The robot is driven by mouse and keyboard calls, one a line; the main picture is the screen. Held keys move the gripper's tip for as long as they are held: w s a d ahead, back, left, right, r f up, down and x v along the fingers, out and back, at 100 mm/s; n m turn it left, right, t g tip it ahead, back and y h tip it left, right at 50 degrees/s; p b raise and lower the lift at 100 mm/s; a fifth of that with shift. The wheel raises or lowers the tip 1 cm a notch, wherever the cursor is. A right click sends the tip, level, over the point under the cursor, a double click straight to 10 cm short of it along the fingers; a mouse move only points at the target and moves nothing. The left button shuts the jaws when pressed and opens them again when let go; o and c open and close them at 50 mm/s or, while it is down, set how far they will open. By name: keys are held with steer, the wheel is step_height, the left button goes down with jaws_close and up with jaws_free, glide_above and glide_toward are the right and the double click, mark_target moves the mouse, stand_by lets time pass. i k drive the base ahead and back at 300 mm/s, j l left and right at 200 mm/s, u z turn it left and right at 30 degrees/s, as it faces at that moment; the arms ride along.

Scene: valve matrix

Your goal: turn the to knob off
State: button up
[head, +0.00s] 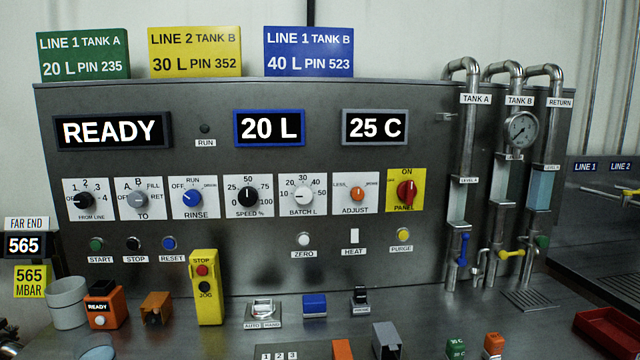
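The TO knob (139,199) is a round grey knob on a white plate, second from the left in the row of knobs on the steel panel. Its plate carries marks around it, among them A, B, FILL and RET. The knob's bar looks roughly level, with its light pointer end seeming to lie to the left, but it is too small to tell the exact mark. Nothing touches the knob or covers it. My gripper is not in view.
The FROM LINE knob (84,201) and blue RINSE knob (193,199) flank it closely. Below are START (97,244), STOP (134,243) and RESET (169,243) buttons. A yellow STOP/JOG box (207,288) and an orange READY box (105,306) stand on the bench in front.

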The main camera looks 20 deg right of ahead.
mark_target(136, 199)
steer(key=i+j, duration=0.15)
steer(key=j, duration=0.2)
steer(key=i+j+z, duration=0.1)
steer(key=j, duration=0.25)
steer(key=i+j, duration=0.15)
steer(key=j, duration=0.2)
steer(key=i+j+z, duration=0.1)
steer(key=j, duration=0.25)
steer(key=i+j+z, duration=0.1)
steer(key=j, duration=0.25)
steer(key=i+j, duration=0.15)
steer(key=j, duration=0.2)
